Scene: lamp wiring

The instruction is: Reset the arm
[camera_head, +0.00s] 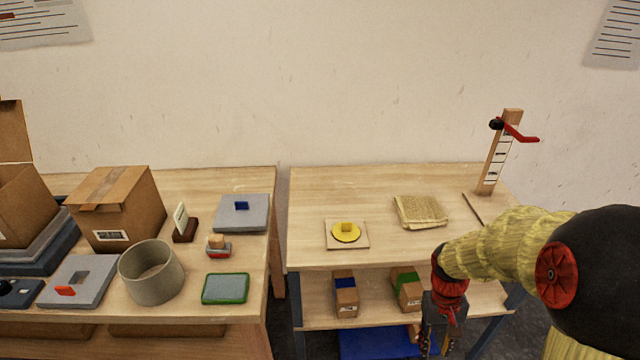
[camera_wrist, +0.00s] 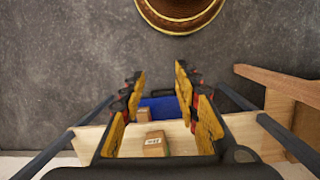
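My gripper (camera_head: 436,338) hangs low in front of the right table in the head view, pointing down. In the wrist view my gripper (camera_wrist: 158,85) shows its two yellow-padded fingers spread apart, with nothing between the pads. Beyond the fingers are a blue tray or mat (camera_wrist: 160,108) and a small cardboard box (camera_wrist: 155,145) on the lower shelf. My arm reaches in from the right side of the head view.
The right table (camera_head: 300,220) holds a yellow disc (camera_head: 346,232) on a square plate, a folded cloth (camera_head: 420,211) and an upright post (camera_head: 497,155) with a red lever. The left table (camera_head: 190,325) holds boxes, a grey bowl (camera_head: 152,280) and small parts. A gap separates the tables.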

